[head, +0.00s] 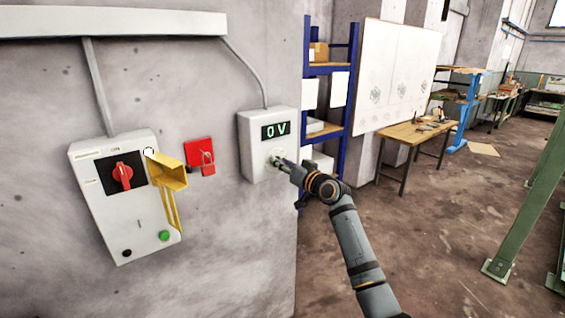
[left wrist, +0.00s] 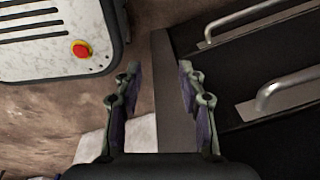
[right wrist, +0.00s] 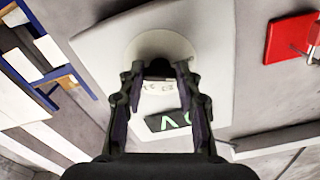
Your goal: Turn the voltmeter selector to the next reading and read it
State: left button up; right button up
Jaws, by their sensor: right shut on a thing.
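The voltmeter (head: 254,165) is a white box on the wall in the head view. Its dark display (head: 276,130) reads "0 V" in green. My right gripper (head: 281,163) is at the selector below the display. In the right wrist view, my right gripper (right wrist: 160,75) is shut on the selector at the pale round dial (right wrist: 160,43); the fingers hide most of the knob. Small dial markings show between the fingers, too small to read surely. The display (right wrist: 168,122) is partly covered there. My left gripper (left wrist: 158,85) is open and empty, away from the voltmeter.
A white switch box (head: 125,225) with a red rotary switch (head: 122,175) and a yellow flap (head: 168,172) hangs left. Blue shelving (head: 345,110) and a wooden table (head: 405,133) stand right, beyond open floor.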

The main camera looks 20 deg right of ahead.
jog(key=m+p, duration=0.2)
jog(key=m, duration=0.2)
jog(key=shift+m, duration=0.4)
dwell(0.4)
jog(key=o, duration=1.2)
jog(key=shift+c, duration=0.2)
jog(key=shift+s, duration=0.1)
jog(key=v, duration=1.2)
